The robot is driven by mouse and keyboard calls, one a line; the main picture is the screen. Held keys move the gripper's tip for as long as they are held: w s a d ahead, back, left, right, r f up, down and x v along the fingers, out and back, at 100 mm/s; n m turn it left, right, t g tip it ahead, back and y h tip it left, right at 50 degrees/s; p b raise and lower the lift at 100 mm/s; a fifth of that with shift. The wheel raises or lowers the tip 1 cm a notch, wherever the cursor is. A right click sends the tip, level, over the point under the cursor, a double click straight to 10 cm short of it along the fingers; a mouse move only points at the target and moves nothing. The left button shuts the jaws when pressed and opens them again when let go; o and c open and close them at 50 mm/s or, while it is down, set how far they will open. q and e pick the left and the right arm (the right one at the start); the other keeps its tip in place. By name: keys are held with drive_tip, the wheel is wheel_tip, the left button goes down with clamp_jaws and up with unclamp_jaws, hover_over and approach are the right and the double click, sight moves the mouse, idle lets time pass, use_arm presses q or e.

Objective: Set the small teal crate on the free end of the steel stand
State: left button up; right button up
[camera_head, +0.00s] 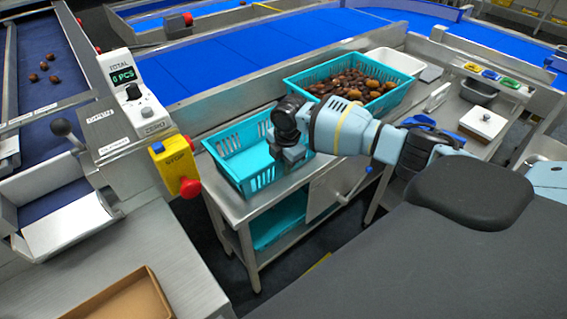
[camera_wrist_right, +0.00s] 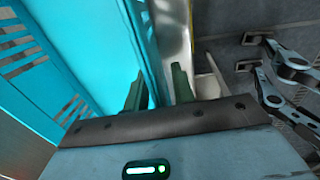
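The small teal crate (camera_head: 222,163) is empty and upright on the left end of the steel stand (camera_head: 243,211). My right gripper (camera_head: 287,160) is at the crate's right side, pointing down. In the right wrist view, its two green fingers (camera_wrist_right: 158,88) are apart, one on each side of the crate's teal wall (camera_wrist_right: 140,45). A gap shows between the wall and the right finger, so the grip looks open. The fingertips' depth is hard to judge. My left gripper is not in view.
A larger teal crate (camera_head: 297,80) full of dates stands behind, right of the gripper. A white tray (camera_head: 397,61) lies beyond it. A yellow stop box (camera_head: 176,165) with red buttons is close left of the small crate. Something teal (camera_head: 280,222) lies on the lower shelf.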

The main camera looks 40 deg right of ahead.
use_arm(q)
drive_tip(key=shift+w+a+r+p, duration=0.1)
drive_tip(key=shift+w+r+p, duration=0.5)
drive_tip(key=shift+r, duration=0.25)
use_arm(e)
wheel_tip(320, 180, up, 12)
drive_tip(key=s, duration=0.1)
drive_tip(key=shift+s, duration=0.2)
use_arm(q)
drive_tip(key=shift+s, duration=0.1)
